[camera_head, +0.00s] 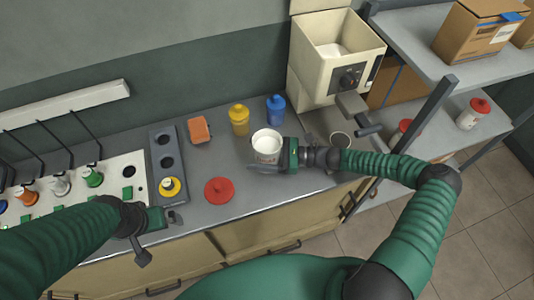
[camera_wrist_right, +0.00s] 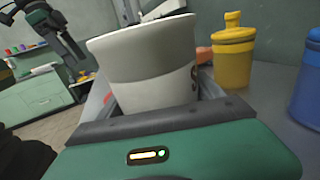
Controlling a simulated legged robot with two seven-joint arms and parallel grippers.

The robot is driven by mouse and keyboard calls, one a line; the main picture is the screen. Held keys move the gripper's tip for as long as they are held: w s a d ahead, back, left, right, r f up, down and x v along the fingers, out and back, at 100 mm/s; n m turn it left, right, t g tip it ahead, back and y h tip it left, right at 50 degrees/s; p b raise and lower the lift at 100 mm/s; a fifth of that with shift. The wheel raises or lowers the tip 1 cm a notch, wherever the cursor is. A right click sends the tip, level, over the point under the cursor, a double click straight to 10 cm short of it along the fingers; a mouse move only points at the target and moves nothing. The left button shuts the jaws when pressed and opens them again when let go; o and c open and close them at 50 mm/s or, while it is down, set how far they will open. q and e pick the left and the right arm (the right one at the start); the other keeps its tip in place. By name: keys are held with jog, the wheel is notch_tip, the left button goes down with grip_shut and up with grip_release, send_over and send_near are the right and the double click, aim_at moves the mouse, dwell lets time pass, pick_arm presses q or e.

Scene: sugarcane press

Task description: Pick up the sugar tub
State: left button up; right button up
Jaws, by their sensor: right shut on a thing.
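The sugar tub, a white open tub (camera_head: 267,146), is at the middle of the counter in the head view, its lid off. My right gripper (camera_head: 270,160) is shut on it from the right. In the right wrist view the tub (camera_wrist_right: 150,65) stands upright between the jaws, its lower part hidden by the gripper. I cannot tell whether its base touches the counter. A red lid (camera_head: 218,190) lies on the counter to its left. My left gripper (camera_head: 172,218) is at the counter's front edge, away from the tub; its jaw opening is unclear.
A yellow jar (camera_head: 239,119) and blue jar (camera_head: 275,109) stand behind the tub. An orange block (camera_head: 199,129) lies left of them. A cream machine (camera_head: 330,60) stands behind right. A dark rack (camera_head: 166,160) and a white panel with bottles (camera_head: 75,190) fill the left.

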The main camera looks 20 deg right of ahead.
jog(key=shift+a, duration=0.25)
jog(key=c, duration=0.8)
jog(key=shift+d+r, duration=0.1)
jog(key=shift+r, duration=1.6)
jog(key=s+r, duration=0.1)
jog(key=s, duration=1.5)
jog(key=shift+r+p, duration=0.3)
jog(key=shift+p, duration=0.15)
